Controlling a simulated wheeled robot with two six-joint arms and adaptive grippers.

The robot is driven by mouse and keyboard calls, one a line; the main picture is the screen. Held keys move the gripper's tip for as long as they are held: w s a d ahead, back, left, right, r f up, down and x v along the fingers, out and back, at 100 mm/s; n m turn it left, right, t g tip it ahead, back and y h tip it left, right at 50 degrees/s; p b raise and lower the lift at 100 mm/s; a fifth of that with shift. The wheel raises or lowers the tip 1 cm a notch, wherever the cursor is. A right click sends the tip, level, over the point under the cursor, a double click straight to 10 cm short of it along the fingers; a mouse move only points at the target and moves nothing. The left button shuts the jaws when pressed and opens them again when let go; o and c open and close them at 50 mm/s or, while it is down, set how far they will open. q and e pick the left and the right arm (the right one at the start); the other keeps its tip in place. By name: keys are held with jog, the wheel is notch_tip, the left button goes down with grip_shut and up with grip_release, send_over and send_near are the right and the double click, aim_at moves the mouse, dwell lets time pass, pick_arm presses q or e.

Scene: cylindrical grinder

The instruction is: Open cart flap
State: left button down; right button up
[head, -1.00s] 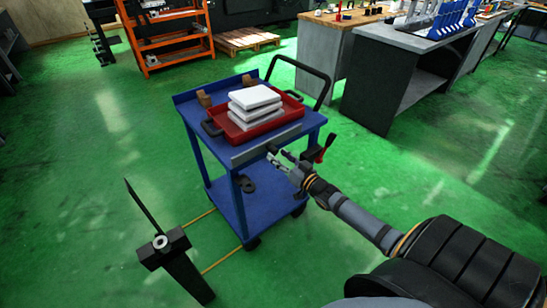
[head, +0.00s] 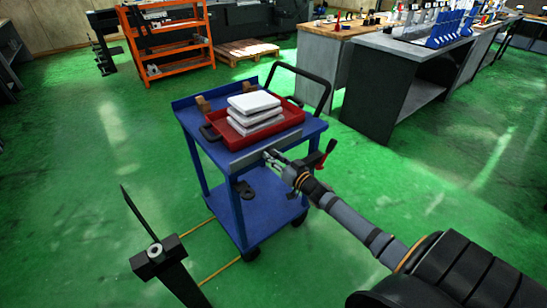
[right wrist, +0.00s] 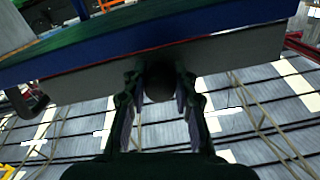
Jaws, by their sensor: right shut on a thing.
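The blue cart (head: 250,208) stands in the middle of the head view. Its flap (head: 240,163) is a long grey strip along the near edge of the top shelf, and it hangs down there. My right gripper (head: 273,158) reaches the flap from the right. In the right wrist view the flap (right wrist: 228,50) crosses above the fingers, and a dark round knob (right wrist: 158,83) sits between the fingers (right wrist: 158,98). The right gripper is shut on this knob. The knob is hidden behind the fingers in the head view. My left gripper is not in view.
A red tray (head: 208,133) with stacked white blocks (head: 254,103) lies on the cart top. A red-handled clamp (head: 327,152) is beside my right wrist. A black post (head: 160,257) stands at lower left. Workbenches (head: 385,105) are behind right.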

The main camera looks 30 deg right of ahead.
grip_shut()
